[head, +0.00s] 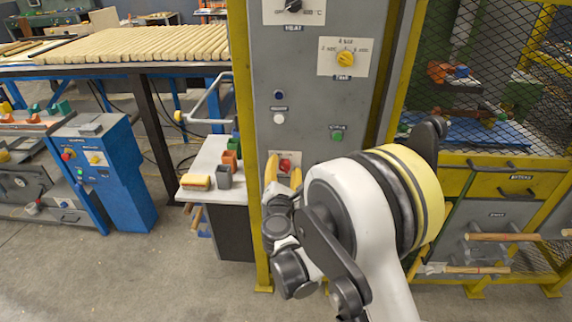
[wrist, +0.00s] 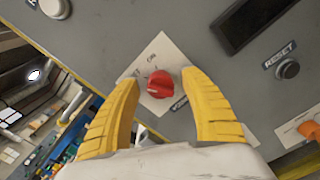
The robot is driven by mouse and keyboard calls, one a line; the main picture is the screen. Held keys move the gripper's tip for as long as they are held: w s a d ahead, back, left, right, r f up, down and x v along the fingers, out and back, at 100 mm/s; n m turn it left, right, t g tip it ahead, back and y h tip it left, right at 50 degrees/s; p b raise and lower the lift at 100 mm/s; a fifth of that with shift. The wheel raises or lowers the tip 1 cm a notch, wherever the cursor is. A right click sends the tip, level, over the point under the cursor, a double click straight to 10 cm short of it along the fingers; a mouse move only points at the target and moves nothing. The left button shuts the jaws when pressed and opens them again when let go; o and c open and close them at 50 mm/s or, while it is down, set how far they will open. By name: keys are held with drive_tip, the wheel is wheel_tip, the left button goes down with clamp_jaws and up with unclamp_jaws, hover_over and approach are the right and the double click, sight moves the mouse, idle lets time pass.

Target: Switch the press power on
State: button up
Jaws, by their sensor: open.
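A red rotary knob (wrist: 161,85) sits on a white label plate on a grey control panel; it also shows in the head view (head: 286,166), low on the panel (head: 300,103). The plate bears small lettering, one word seeming to read ON; I cannot tell the knob's setting surely. My gripper (wrist: 161,79) has its two yellow fingers spread, one on each side of the knob, with gaps visible in the wrist view. It holds nothing. In the head view my gripper (head: 284,167) is at the panel face, and the fingers partly hide the plate.
A RESET button (wrist: 288,68), a dark display (wrist: 255,22) and an orange control (wrist: 309,130) are nearby on the panel. Above are a yellow selector (head: 345,58) and a green button (head: 338,135). A small table (head: 207,161) with coloured blocks stands left; a mesh cage is right.

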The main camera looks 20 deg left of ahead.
drive_tip(key=shift+s, duration=0.1)
clamp_jaws()
drive_tip(key=shift+m, duration=0.4)
drive_tip(key=m, duration=0.5)
drive_tip(key=shift+m, duration=0.3)
drive_tip(key=m, duration=0.5)
drive_tip(key=shift+f, duration=0.1)
drive_tip(key=shift+m, duration=0.4)
unclamp_jaws()
